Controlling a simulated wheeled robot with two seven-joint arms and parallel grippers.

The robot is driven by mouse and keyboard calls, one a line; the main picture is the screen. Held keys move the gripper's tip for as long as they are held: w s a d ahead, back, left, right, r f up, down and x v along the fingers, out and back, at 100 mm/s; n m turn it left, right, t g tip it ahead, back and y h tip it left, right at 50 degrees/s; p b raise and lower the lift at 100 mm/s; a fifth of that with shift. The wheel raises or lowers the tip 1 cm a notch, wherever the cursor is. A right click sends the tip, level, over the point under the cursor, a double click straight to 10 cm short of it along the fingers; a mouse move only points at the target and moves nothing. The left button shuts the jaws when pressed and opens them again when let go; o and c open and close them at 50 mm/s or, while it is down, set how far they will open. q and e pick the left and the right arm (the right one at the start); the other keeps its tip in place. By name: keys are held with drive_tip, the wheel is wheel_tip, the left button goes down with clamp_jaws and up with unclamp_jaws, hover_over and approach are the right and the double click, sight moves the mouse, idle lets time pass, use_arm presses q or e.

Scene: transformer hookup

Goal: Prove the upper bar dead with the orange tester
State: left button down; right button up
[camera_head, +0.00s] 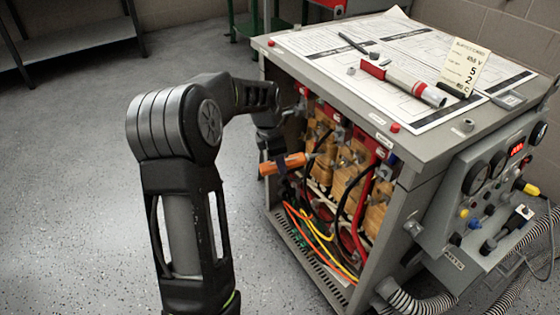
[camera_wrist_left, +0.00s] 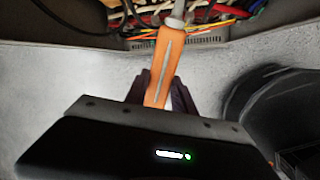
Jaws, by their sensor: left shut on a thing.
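The orange tester (camera_head: 283,164) is held in my left gripper (camera_head: 277,165) at the open front of the transformer cabinet. In the left wrist view the orange tester (camera_wrist_left: 166,65) sits between the two dark fingers of my left gripper (camera_wrist_left: 160,92), its grey tip pointing into the cabinet. In the head view the tip points right, toward the windings (camera_head: 322,155). Whether the tip touches any metal cannot be told. The upper bar cannot be clearly picked out among the red and grey parts along the top of the opening. My right gripper is not in view.
The cabinet top (camera_head: 290,50) holds paper sheets, a red-and-silver cylinder (camera_head: 405,83), a small card (camera_head: 464,66) and loose small parts. Orange and yellow cables (camera_head: 315,240) hang low in the opening. A control panel (camera_head: 490,200) with hoses is on the right.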

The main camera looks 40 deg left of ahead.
sight(299, 153)
use_arm(q)
drive_tip(key=w+d+p, duration=0.1)
drive_tip(key=w+d, duration=0.1)
drive_tip(key=w, duration=0.5)
drive_tip(key=shift+w+d, duration=0.15)
drive_tip(key=shift+w, duration=0.05)
idle(0.4)
drive_tip(key=shift+w+d+p, duration=0.15)
drive_tip(key=shift+w+p, duration=0.15)
drive_tip(key=shift+w, duration=0.2)
idle(0.8)
idle(1.6)
drive_tip(key=shift+s+a, duration=0.2)
drive_tip(key=shift+s, duration=0.4)
drive_tip(key=shift+s+a, duration=0.15)
drive_tip(key=shift+s, duration=0.45)
drive_tip(key=shift+s+a, duration=0.2)
drive_tip(key=shift+s, duration=0.5)
drive_tip(key=shift+s+a, duration=0.25)
drive_tip(key=shift+s, duration=0.5)
drive_tip(key=shift+s+a, duration=0.2)
drive_tip(key=shift+s, duration=0.5)
